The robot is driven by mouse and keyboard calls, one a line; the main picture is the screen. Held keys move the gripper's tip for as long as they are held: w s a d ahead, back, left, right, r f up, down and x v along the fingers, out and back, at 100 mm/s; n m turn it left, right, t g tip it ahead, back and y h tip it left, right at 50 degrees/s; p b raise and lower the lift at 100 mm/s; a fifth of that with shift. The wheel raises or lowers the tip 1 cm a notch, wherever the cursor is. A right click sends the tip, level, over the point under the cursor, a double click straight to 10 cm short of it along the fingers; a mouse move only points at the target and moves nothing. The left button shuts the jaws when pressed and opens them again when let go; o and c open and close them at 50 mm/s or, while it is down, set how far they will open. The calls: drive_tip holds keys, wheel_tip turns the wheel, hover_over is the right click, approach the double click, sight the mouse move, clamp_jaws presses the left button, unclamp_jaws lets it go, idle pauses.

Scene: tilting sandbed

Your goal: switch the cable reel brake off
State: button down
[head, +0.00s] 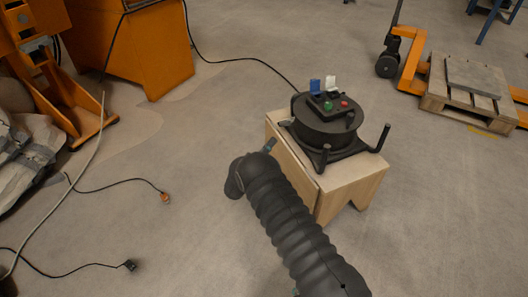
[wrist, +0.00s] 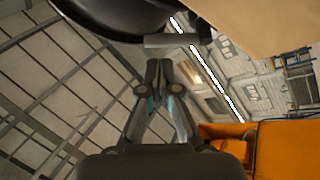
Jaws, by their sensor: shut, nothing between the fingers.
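The black cable reel (head: 322,130) stands on a light wooden stool (head: 350,187). On its top panel are a green button (head: 327,106), a red button (head: 344,103), a raised blue flap (head: 315,86) and a raised white flap (head: 331,83). My gripper (head: 271,146) is at the stool's left edge, left of the reel, partly hidden by my arm. In the wrist view my gripper (wrist: 160,64) is shut and empty. Just beyond its tips is a short grey bar (wrist: 171,40) under the dark round reel (wrist: 125,14). I cannot tell whether this bar is the brake.
A black cable runs from the reel to an orange machine (head: 150,55) at the back left. Loose cable ends with an orange plug (head: 165,198) and a black plug (head: 129,265) lie on the floor. A pallet (head: 455,105) and orange pallet truck (head: 410,60) stand back right.

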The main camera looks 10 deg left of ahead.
sight(285, 124)
drive_tip(key=x, duration=0.6)
